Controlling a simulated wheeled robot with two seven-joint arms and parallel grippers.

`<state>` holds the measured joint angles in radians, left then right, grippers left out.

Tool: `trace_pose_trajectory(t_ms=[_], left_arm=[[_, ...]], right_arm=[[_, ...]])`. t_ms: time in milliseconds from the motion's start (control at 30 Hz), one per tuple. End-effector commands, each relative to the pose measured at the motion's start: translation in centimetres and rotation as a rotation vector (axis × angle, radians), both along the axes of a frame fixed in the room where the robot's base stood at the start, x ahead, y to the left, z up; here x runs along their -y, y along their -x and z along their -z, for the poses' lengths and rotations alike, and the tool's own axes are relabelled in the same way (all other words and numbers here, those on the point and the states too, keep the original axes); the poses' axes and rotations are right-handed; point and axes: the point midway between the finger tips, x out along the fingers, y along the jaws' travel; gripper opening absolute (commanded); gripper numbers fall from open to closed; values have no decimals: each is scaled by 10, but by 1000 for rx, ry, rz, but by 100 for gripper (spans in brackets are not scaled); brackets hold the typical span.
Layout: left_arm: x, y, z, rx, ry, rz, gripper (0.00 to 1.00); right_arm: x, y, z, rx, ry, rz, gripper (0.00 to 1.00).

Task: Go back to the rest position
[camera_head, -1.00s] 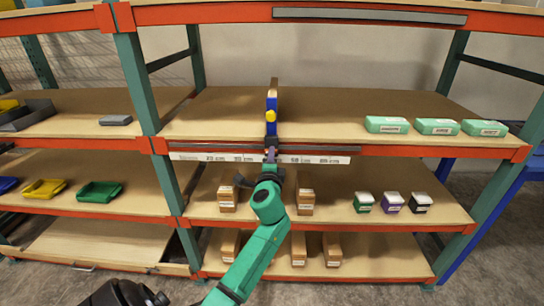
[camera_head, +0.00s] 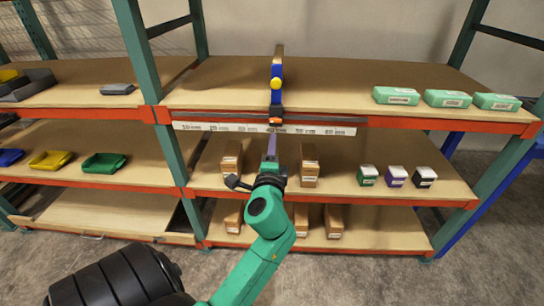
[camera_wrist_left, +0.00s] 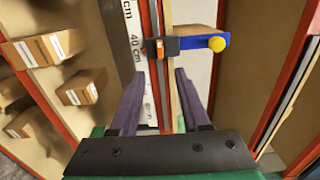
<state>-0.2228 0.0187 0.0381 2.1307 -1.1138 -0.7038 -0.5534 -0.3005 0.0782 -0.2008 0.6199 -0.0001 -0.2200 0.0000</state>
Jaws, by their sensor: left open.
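My left gripper (camera_head: 272,140) is in front of the middle shelf edge, below a blue-and-yellow device (camera_head: 276,85) on the top visible shelf. In the left wrist view the gripper (camera_wrist_left: 160,76) has its two dark fingers apart with nothing between them. The device shows there as a blue bar (camera_wrist_left: 207,42) with a round yellow knob and an orange-and-black clamp on the shelf rail. The gripper is apart from it. My right gripper is in neither view.
A scale strip (camera_head: 225,127) runs along the shelf edge. Several brown boxes (camera_head: 310,166) stand on the shelf below, with small boxes (camera_head: 397,176) to their right. Green cases (camera_head: 447,98) sit at the upper right, and yellow and green bins (camera_head: 103,163) at the left. The floor in front is clear.

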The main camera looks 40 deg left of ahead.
Motion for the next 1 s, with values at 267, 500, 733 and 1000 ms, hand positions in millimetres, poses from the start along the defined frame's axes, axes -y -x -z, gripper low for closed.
trace_pose_trajectory(t_ms=[267, 500, 733, 1000], left_arm=[[15, 21, 0, 0, -1, -2, 46], [15, 20, 0, 0, -1, -1, 46], [16, 19, 2, -5, 2, 3, 46], [52, -16, 161, -226, 295, 157, 46]], right_arm=[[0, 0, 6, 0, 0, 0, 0], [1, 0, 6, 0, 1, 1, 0], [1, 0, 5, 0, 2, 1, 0], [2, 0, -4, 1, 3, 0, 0]])
